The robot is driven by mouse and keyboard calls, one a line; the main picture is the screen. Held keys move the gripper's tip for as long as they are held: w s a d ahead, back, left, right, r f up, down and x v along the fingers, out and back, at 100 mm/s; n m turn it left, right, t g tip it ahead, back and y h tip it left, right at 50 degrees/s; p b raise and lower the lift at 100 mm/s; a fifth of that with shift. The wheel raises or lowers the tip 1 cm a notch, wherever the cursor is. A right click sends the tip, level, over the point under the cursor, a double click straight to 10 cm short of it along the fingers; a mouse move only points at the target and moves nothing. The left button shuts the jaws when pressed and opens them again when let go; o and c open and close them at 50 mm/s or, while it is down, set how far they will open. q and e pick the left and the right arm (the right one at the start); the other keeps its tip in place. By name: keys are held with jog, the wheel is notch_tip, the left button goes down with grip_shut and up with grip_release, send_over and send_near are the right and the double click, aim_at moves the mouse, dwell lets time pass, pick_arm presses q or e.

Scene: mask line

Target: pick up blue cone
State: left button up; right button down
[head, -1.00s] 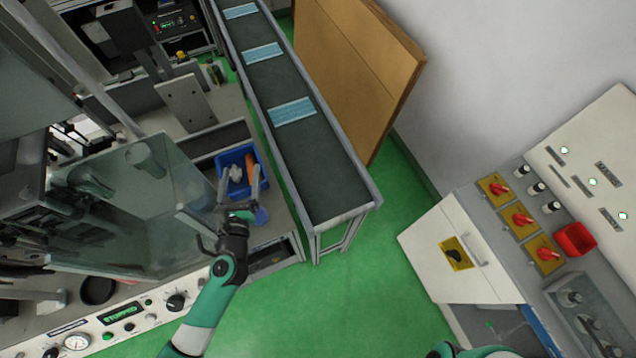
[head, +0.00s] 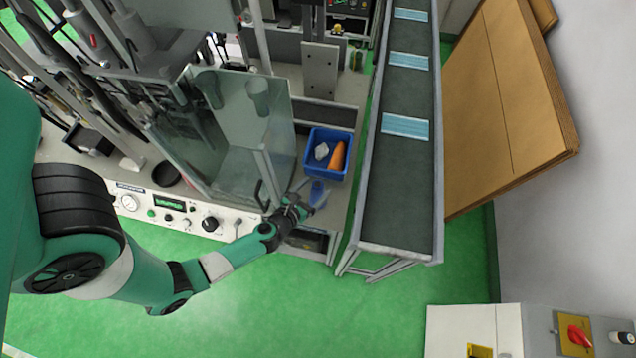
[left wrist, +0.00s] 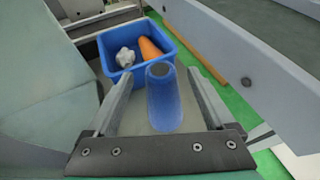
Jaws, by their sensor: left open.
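The blue cone (head: 317,193) stands on the grey machine ledge, just in front of a blue bin. It also shows in the left wrist view (left wrist: 163,103), narrow end toward the bin side. My left gripper (head: 306,196) is open at the cone. In the left wrist view its two fingers (left wrist: 159,78) lie on either side of the cone, with gaps showing between cone and fingers. Whether the fingers are level with the cone or above it is hard to tell. My right gripper is not in view.
The blue bin (head: 313,167) holds an orange cone (head: 337,155) and a whitish lump (head: 321,151). A clear guard panel (head: 235,120) stands left of the gripper. A conveyor (head: 398,190) with blue masks runs close on the right. Green floor lies open in front.

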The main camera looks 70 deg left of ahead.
pick_arm(q)
jog(key=b+x, duration=0.1)
jog(key=x, duration=0.4)
jog(key=shift+f, duration=0.2)
jog(key=shift+d, duration=0.1)
grip_shut()
